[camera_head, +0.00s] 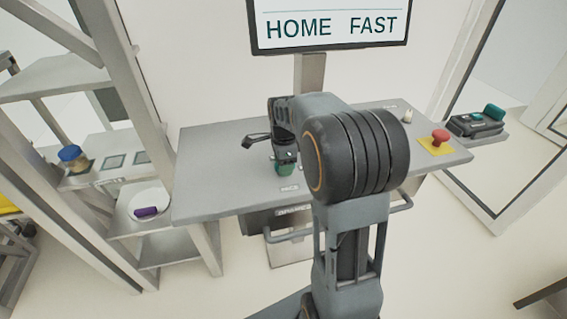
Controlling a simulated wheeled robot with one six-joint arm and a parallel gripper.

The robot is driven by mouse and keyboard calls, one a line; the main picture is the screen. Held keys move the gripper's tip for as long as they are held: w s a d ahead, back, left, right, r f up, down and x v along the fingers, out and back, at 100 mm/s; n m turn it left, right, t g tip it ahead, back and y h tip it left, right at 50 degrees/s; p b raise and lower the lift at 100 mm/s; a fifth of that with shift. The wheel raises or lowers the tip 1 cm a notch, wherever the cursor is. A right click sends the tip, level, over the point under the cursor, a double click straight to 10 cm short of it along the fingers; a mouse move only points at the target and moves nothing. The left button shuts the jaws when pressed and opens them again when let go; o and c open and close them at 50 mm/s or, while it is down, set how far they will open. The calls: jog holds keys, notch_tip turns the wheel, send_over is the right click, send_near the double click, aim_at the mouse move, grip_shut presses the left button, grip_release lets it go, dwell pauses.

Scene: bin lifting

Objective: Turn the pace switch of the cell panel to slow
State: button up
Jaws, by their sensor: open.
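The cell panel (225,165) is a grey slanted top. The screen (330,27) above it reads "HOME FAST". A small cream knob (407,116) stands at the panel's back right, partly beside my arm; I cannot tell for sure that it is the pace switch, or which way it points. My gripper (271,148) is open over the left-middle of the panel. A green button (286,168) shows just under it; contact cannot be told. My arm hides the panel's middle.
A red mushroom button (439,136) on a yellow plate sits at the panel's right. A dark device with a teal part (477,124) lies on a shelf at right. A rack at left holds a jar (73,158) and a white bowl (143,203) with a purple item.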

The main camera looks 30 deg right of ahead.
jog(key=c, duration=0.9)
jog(key=n, duration=0.8)
jog(key=shift+n, duration=0.4)
jog(key=n, duration=0.4)
jog(key=shift+n, duration=0.3)
jog(key=shift+n+p, duration=0.3)
jog(key=shift+n, duration=1.9)
